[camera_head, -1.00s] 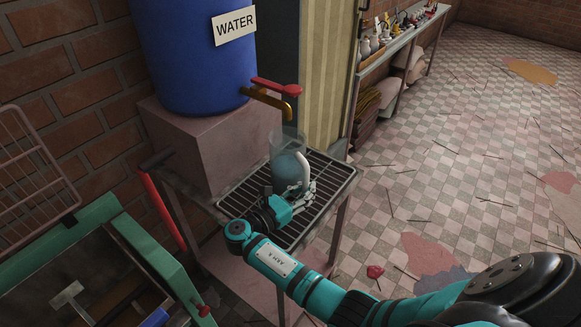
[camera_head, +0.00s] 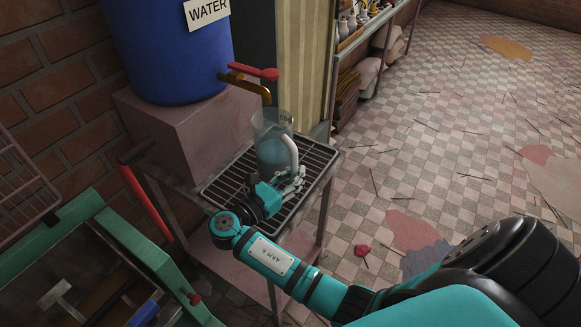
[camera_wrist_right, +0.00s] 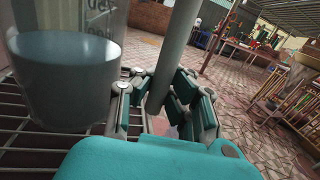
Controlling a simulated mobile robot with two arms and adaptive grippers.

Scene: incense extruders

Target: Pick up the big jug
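The big jug (camera_head: 272,150) is clear, with bluish water in its lower part and a pale handle (camera_head: 292,155) on its right side. It stands upright on the metal grate under the tap. My right gripper (camera_head: 290,184) is low at the handle. In the right wrist view, the jug (camera_wrist_right: 65,75) is on the left, and its handle (camera_wrist_right: 172,55) comes down between the finger pads of my right gripper (camera_wrist_right: 158,108). The fingers are apart, with gaps showing beside the handle. My left gripper is not in view.
A blue water barrel (camera_head: 165,50) stands on a block (camera_head: 185,125), its brass tap (camera_head: 245,84) with red lever just above the jug. The grate (camera_head: 315,165) has a bare right side. A green-framed machine (camera_head: 130,245) is at lower left. Open tiled floor lies right.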

